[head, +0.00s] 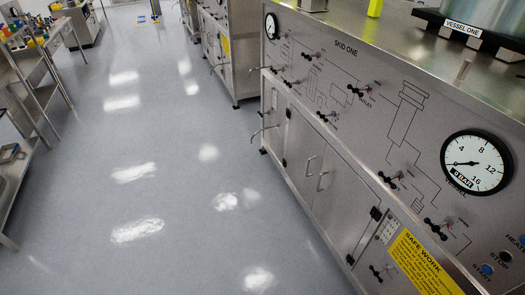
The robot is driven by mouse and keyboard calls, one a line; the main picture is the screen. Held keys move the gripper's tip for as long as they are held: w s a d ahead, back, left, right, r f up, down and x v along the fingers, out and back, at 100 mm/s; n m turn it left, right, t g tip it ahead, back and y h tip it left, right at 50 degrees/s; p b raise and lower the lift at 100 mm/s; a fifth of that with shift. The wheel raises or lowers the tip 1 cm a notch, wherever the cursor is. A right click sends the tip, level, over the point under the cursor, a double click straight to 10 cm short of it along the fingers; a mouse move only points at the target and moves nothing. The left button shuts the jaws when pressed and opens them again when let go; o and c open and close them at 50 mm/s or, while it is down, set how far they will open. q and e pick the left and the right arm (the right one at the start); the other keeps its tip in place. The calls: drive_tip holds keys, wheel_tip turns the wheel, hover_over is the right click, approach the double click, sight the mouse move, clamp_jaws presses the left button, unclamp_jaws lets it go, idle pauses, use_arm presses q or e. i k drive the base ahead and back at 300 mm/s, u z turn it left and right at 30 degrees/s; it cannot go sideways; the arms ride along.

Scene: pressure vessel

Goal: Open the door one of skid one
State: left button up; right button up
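Skid one is the steel cabinet on the right of the head view, with the label SKID ONE (346,48) on its upper panel. Below the panel are steel doors: a left door (296,140) and a right door (345,205). Both look shut. Two bar handles, a left handle (310,165) and a right handle (322,181), stand side by side near the middle of the front. I see no number on the doors, so I cannot tell which is door one. Neither of my grippers is in view.
Valve knobs and a large gauge (477,162) sit on the panel. Thin curved rods (264,131) stick out at the cabinet's far end. A yellow safe work sign (425,266) is at lower right. The grey floor (180,190) is clear; a shelf rack (28,85) stands left.

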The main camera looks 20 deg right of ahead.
sight(306, 147)
drive_tip(key=u, duration=0.1)
drive_tip(key=i, duration=1.35)
drive_tip(key=z, duration=0.3)
